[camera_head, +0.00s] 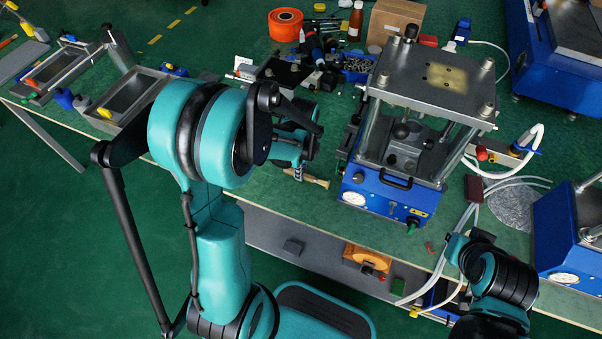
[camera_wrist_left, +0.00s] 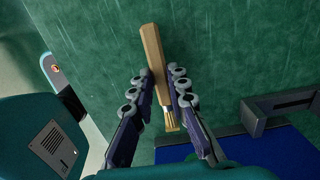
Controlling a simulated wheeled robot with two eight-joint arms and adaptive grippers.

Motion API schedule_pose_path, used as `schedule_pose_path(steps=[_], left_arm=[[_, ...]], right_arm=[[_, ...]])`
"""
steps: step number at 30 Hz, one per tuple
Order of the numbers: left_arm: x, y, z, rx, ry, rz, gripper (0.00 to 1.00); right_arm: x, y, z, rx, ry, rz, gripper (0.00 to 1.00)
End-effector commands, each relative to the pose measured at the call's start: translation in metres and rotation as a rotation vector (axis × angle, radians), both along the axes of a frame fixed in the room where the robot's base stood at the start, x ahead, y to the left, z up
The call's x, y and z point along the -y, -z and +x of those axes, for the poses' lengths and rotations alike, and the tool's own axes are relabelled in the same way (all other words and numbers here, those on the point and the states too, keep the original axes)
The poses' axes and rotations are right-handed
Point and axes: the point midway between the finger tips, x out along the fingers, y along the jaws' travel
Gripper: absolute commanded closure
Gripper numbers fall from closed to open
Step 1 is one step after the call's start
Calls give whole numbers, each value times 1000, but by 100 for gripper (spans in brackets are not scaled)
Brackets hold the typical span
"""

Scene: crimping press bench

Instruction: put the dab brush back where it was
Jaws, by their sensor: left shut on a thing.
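The dab brush (camera_wrist_left: 153,55), with a pale wooden handle and tan bristles, is between the finger pads of my left gripper (camera_wrist_left: 158,91) in the left wrist view. The gripper is shut on it, with the handle end pointing away and the bristles towards the palm. In the head view the brush handle (camera_head: 315,181) sticks out to the right below my left gripper (camera_head: 298,172), near the front edge of the bench and left of the press. I cannot tell whether the brush touches the bench. My right gripper is not in view.
The blue-based press (camera_head: 385,200) stands just right of my left gripper. Behind are a black box (camera_head: 285,72), a bin of small parts (camera_head: 357,65), an orange tape roll (camera_head: 285,25) and a cardboard box (camera_head: 395,18). Framed trays (camera_head: 130,95) lie left.

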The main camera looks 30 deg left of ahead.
Motion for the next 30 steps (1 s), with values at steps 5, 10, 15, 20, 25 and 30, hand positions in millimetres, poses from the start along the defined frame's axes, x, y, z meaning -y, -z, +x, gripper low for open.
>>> schedule_pose_path(steps=[5, 10, 15, 20, 25, 30], left_arm=[[0, 5, 0, 0, 0, 0, 100], [0, 6, 0, 0, 0, 0, 100], [0, 8, 0, 0, 0, 0, 64], [0, 7, 0, 0, 0, 0, 64], [0, 5, 0, 0, 0, 0, 64], [0, -19, 0, 0, 0, 0, 64]], right_arm=[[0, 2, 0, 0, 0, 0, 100], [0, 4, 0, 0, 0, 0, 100], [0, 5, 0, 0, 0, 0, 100], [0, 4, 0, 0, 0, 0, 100], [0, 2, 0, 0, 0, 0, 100], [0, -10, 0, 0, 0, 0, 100]])
